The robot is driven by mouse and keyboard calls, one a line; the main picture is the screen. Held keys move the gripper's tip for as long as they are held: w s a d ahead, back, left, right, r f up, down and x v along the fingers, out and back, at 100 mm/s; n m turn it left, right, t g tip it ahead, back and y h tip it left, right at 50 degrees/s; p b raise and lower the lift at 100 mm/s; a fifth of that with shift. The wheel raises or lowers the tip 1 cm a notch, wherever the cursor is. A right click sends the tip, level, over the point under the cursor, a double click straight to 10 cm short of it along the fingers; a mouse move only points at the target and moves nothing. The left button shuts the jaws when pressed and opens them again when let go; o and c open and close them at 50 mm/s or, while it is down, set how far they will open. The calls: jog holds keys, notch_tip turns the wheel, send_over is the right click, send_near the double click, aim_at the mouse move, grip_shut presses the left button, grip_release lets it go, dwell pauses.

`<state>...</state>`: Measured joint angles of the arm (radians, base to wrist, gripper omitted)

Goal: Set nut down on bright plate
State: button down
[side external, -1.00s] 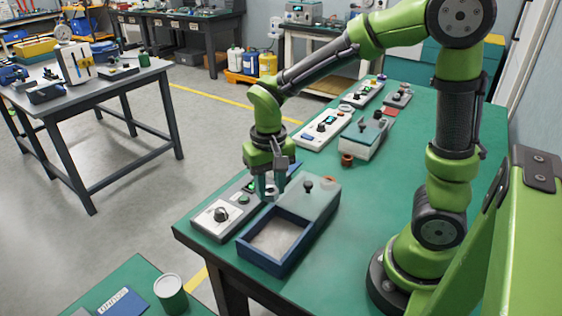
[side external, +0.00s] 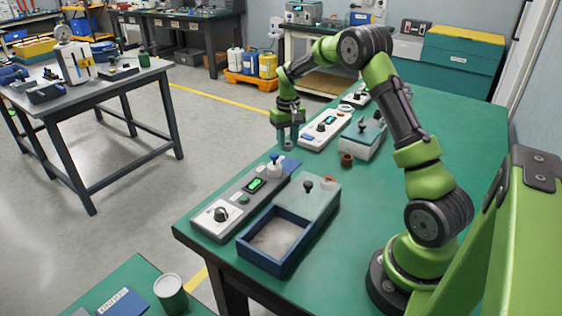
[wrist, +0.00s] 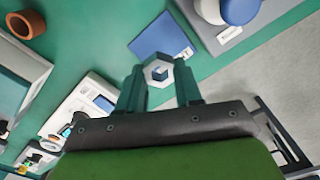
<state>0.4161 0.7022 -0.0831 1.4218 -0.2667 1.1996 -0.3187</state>
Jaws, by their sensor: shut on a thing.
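My gripper (side external: 288,144) is shut on a pale metal hex nut (wrist: 157,72), seen at its fingertips in the wrist view (wrist: 160,86). In the side view the nut is too small to make out. The gripper hangs above the table's left edge, between a grey tester (side external: 240,196) and a white tester (side external: 325,128). A flat blue plate (wrist: 163,38) lies just beyond the nut in the wrist view; it also shows at the grey tester's far end (side external: 291,164). I cannot tell which surface is the bright plate.
A blue-rimmed tray box (side external: 287,262) with a grey-green lid (side external: 312,194) stands beside the grey tester. A grey-green box (side external: 364,138) and a brown ring (side external: 346,161) are right of the gripper. A blue-capped white post (side external: 274,168) stands on the grey tester.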

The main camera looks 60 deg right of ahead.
aim_at(287, 164)
jog(key=shift+f, duration=2.75)
jog(key=shift+f, duration=0.15)
jog(key=c, duration=0.8)
grip_release()
jog(key=shift+o, duration=0.2)
notch_tip(287, 164, up, 12)
jog(key=s+a+r+t, duration=0.2)
jog(key=s+a+r, duration=0.1)
jog(key=a+r, duration=0.55)
jog(key=s+a+r+n+t+y, duration=0.2)
jog(key=s+a+t, duration=0.3)
jog(key=s+a, duration=1.2)
jog(key=shift+s+a+r, duration=0.25)
jog(key=shift+s+r, duration=0.25)
jog(key=shift+r, duration=0.05)
